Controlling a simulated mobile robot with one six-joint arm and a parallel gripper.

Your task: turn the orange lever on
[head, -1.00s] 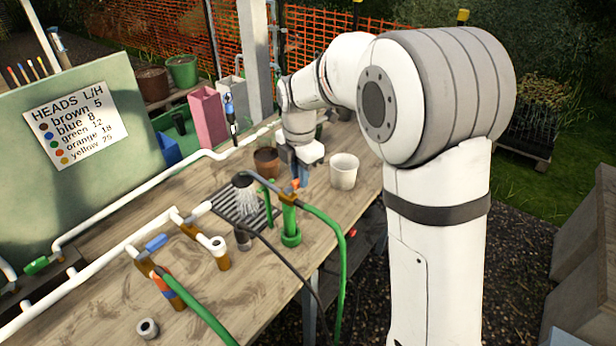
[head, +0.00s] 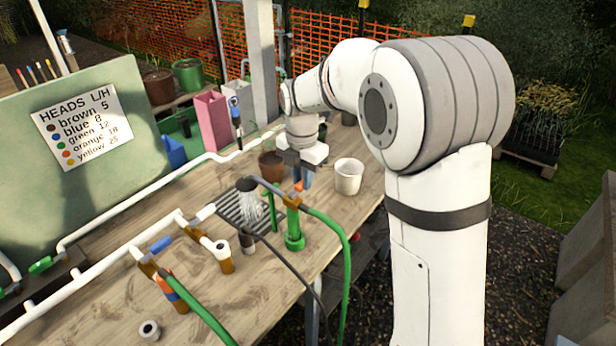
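The orange lever (head: 298,186) is a small orange piece at the top of the green standpipe (head: 294,228), partly hidden by my gripper and the pipework. A dark shower head (head: 247,184) reaches left from the standpipe, and pale spray falls from it onto a dark grate. My gripper (head: 302,180) points down with its blue fingers just above and behind the lever. Whether the fingers touch the lever or have a gap between them is too small to tell.
A white pot (head: 347,176) stands close right of my gripper, and a brown pot (head: 271,165) close left. A green hose (head: 338,235) arches off the bench's right edge. White pipes with a blue lever (head: 161,244) and a sign board (head: 85,160) are on the left.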

